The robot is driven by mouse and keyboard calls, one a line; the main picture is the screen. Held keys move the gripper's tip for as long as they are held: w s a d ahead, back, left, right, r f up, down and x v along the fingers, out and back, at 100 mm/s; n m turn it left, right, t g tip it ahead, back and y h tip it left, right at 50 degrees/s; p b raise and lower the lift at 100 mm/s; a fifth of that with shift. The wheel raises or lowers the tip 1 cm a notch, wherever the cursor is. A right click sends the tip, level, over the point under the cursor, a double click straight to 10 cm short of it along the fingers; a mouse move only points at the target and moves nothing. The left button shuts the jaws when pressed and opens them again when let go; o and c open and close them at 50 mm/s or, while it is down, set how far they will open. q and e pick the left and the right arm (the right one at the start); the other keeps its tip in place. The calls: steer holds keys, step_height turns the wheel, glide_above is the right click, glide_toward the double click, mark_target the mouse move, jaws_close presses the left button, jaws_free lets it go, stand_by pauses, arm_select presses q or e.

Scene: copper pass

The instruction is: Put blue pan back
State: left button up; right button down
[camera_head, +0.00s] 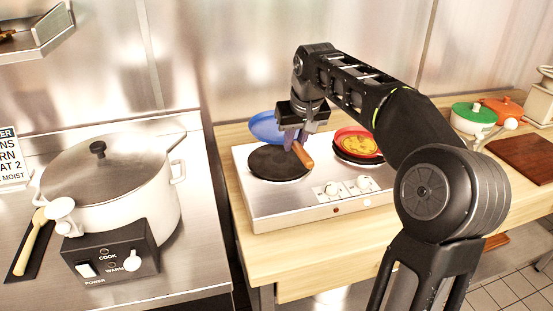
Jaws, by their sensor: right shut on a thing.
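The blue pan (264,126) is behind the left burner of the hot plate, tilted with its bowl toward the back; its wooden handle (302,154) points toward the front right. My right gripper (295,138) is above the left burner (277,164), shut on the pan near its handle. Its fingertips partly cover the join of pan and handle. I cannot tell whether the pan touches the hot plate. A red pan (343,137) with yellow food in it sits over the right burner. My left gripper is not in view.
The two-burner hot plate (264,210) stands on a wooden table (285,270). A large white rice cooker (104,185) is on the left steel counter. A green-lidded pot (472,115), an orange pot (505,109) and a brown board (524,157) are at right, past my arm.

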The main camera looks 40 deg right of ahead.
mark_target(301, 149)
steer(key=shift+w+f, duration=0.1)
steer(key=shift+f, duration=3.15)
steer(key=shift+f+p, duration=0.3)
steer(key=shift+f, duration=1.45)
steer(key=shift+f, duration=0.15)
steer(key=c, duration=1.3)
jaws_free()
steer(key=shift+r, duration=0.25)
steer(key=b+v, duration=0.1)
steer(key=v, duration=1)
steer(key=shift+a+r, duration=0.15)
steer(key=shift+r, duration=0.2)
